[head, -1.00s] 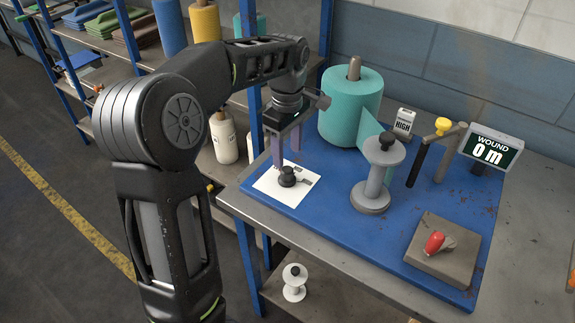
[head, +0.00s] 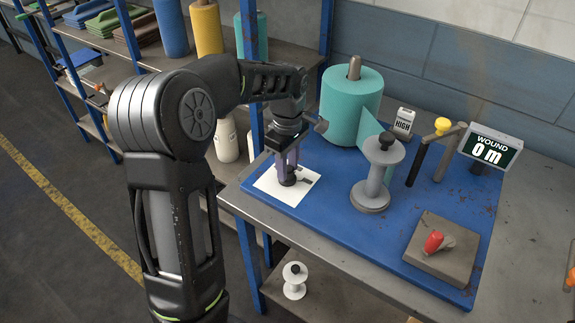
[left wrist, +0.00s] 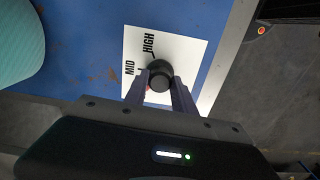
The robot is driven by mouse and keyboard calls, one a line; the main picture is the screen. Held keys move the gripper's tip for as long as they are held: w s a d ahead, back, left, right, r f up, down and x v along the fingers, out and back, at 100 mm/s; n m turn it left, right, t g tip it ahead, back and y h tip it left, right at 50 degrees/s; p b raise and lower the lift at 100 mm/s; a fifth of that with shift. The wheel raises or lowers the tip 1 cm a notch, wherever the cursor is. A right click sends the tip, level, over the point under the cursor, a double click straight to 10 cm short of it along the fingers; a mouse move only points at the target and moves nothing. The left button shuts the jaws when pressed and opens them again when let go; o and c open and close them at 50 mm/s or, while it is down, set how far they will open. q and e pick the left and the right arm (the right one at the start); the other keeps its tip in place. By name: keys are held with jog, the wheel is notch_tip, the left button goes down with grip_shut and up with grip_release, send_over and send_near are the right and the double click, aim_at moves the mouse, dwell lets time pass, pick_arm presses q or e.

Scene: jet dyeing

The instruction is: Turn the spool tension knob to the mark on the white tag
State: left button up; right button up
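The tension knob (head: 288,180) is a small black knob on a white card (head: 266,187) at the near left of the blue board. In the left wrist view the knob (left wrist: 159,75) sits beside the printed words MID and HIGH on the card (left wrist: 190,52). My left gripper (head: 287,175) points down at the knob, one finger on each side. Whether the fingers press on it is unclear. The white tag (head: 404,122) reads HIGH and stands behind the grey spool (head: 376,175). My right gripper is not in view.
A teal roll (head: 348,105) stands at the back of the blue board (head: 330,200), its fabric reaching towards the spool. A yellow-topped post (head: 442,127), a WOUND 0 m display (head: 491,149) and a red switch (head: 434,241) on a brown box stand to the right.

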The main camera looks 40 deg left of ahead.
pick_arm(q)
grip_shut()
jog(key=shift+m, duration=0.3)
jog(key=m, duration=1)
jog(key=shift+m+b, duration=0.3)
jog(key=shift+b, duration=0.1)
jog(key=m, duration=1.2)
jog(key=shift+r+m, duration=0.1)
jog(key=shift+m, duration=0.3)
